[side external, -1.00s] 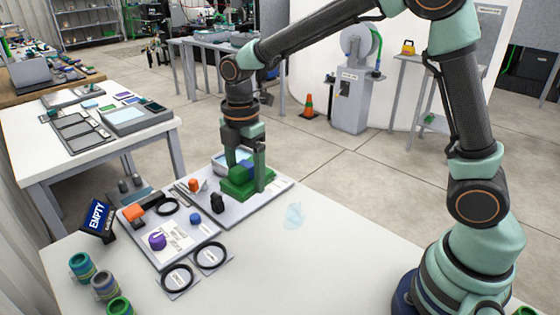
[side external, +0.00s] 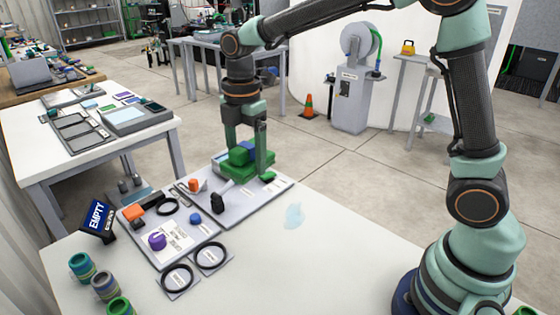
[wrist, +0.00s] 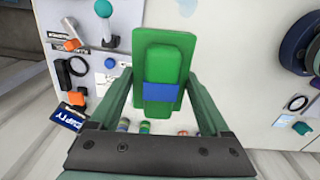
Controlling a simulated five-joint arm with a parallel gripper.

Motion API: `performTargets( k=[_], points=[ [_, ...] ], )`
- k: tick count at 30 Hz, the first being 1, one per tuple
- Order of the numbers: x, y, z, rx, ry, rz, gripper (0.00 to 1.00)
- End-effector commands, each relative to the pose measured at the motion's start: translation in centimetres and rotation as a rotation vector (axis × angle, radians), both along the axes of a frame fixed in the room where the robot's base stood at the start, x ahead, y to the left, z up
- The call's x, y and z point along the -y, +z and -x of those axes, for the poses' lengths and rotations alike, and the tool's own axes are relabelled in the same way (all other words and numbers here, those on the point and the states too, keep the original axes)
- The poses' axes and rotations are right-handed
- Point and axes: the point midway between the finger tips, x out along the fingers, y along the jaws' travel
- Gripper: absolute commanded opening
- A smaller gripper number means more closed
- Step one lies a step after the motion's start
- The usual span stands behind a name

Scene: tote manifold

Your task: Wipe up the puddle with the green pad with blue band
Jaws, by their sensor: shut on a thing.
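The green pad with blue band (side external: 262,167) is between the fingers of my gripper (side external: 247,168), which is shut on it. In the side view the pad appears raised a little over the grey tray, and its band is mostly hidden. In the wrist view the pad (wrist: 143,45) fills the middle, with its blue band (wrist: 161,92) across the grip block. The puddle (side external: 294,215) is a small pale blue patch on the white table, in front and to the right of the tray.
Black rings (side external: 211,255) lie in front. The table around the puddle is clear.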

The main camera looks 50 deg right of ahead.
Motion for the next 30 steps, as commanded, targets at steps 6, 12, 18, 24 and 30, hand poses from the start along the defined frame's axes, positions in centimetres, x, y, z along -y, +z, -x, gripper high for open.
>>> performTargets(
  k=[6,12,18,24,30],
  points=[
    [4.7,-5.3,-0.7,-0.01,-0.008,0.001,0.36],
    [8.5,-9.5,-0.6,-0.007,-0.005,0.001,0.36],
    [10.0,-11.2,-0.4,-0.003,-0.002,0.0,0.36],
    [10.0,-12.3,-0.4,-0.004,-0.001,0.0,0.36],
    [10.0,-14.0,-0.4,-0.004,-0.001,0.0,0.36]
  ],
)
